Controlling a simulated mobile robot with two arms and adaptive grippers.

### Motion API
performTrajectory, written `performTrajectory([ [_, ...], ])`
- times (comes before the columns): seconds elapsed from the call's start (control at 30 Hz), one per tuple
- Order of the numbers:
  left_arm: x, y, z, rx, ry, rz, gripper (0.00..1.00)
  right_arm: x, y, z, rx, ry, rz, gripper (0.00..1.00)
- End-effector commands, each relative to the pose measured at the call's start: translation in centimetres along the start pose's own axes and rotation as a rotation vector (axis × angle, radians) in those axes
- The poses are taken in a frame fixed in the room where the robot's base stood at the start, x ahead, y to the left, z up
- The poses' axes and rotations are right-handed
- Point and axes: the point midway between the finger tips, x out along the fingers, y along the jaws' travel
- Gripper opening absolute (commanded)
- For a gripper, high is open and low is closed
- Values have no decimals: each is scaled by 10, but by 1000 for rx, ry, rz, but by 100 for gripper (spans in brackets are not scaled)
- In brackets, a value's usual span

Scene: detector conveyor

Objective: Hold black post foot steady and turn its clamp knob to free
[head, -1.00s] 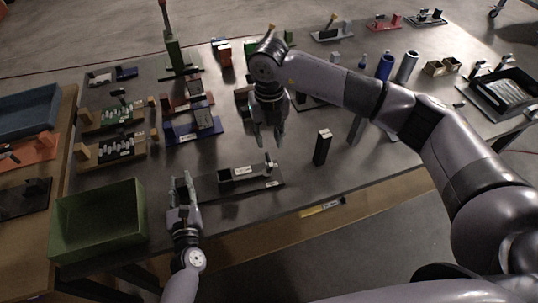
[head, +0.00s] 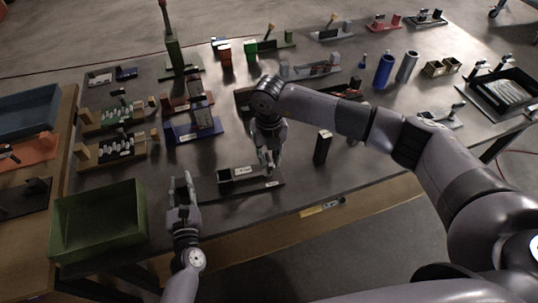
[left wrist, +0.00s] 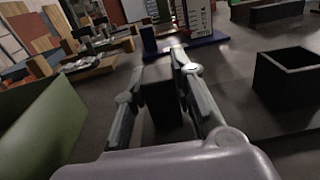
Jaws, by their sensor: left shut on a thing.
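The black post foot (head: 240,189) is a flat dark plate with an open square socket, lying near the table's front edge. The socket also shows at right in the left wrist view (left wrist: 289,82). My left gripper (head: 181,178) is at the foot's left end. In the left wrist view its fingers (left wrist: 158,72) are shut on a dark upright block of the foot (left wrist: 162,98). My right gripper (head: 267,160) points down at the right end of the socket, where the clamp knob (head: 269,170) is partly hidden. I cannot tell whether its fingers touch the knob.
A black post (head: 322,148) stands upright to the right of the foot. A green bin (head: 98,240) stands at the front left. A blue fixture (head: 180,132) and several other fixtures fill the table behind.

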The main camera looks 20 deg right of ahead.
Motion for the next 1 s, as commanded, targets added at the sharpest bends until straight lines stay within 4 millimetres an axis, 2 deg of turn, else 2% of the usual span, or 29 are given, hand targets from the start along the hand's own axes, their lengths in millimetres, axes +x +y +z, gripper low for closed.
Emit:
performTrajectory([
  [0.3,0,0,0,1,1,0,0,0,0,0,0,0,0,0],
  [0.77,0,0,0,1,1,0,0,-1,0,0,-12,-1,0,0],
  [1.0,0,0,0,1,1,0,0,-1,0,1,-107,-1,-1,0],
])
